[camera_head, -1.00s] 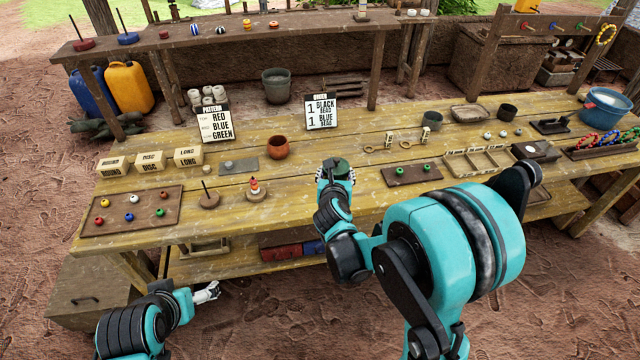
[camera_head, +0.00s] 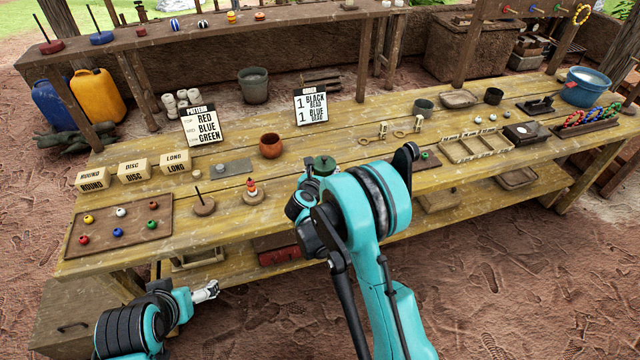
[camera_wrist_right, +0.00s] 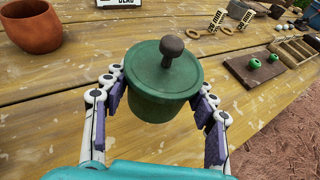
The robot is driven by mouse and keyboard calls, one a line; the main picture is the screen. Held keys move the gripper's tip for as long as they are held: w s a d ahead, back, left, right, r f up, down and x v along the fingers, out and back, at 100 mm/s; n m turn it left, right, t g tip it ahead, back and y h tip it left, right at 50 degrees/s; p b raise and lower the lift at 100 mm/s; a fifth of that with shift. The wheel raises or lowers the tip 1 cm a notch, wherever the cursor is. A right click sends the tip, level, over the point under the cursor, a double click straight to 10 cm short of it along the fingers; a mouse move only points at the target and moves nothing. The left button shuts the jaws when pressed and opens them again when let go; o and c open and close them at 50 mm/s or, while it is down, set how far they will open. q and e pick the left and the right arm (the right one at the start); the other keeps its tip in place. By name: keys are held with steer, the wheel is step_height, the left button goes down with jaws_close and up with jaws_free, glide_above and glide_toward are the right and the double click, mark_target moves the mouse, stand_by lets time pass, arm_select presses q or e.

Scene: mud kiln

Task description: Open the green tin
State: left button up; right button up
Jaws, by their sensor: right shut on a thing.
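The green tin (camera_wrist_right: 166,80) is a round, dark green pot with its lid on and a dark brown knob on top. It stands upright in the right wrist view, and part of it shows in the head view (camera_head: 324,164). My right gripper (camera_wrist_right: 156,112) is shut on the tin's body, with its fingers on either side below the lid. In the head view my right arm hides part of the gripper and the tin's lower part. I cannot tell whether the tin touches the table. My left gripper (camera_head: 206,291) hangs low in front of the table, away from the tin; its fingers are too small to read.
An orange-brown clay bowl (camera_head: 270,146) stands left of the tin on the wooden table (camera_head: 330,140). A compartment tray (camera_head: 475,145) lies to the right. Some bare planks lie behind the tin.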

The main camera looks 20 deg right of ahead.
steer(key=shift+w+a+f, duration=0.25)
steer(key=shift+a+f, duration=0.15)
steer(key=shift+a, duration=0.15)
step_height(320, 180, down, 4)
steer(key=shift+f+b, duration=0.1)
steer(key=shift+b, duration=1)
steer(key=shift+r, duration=0.2)
steer(key=shift+f, duration=0.2)
steer(key=o, duration=1.7)
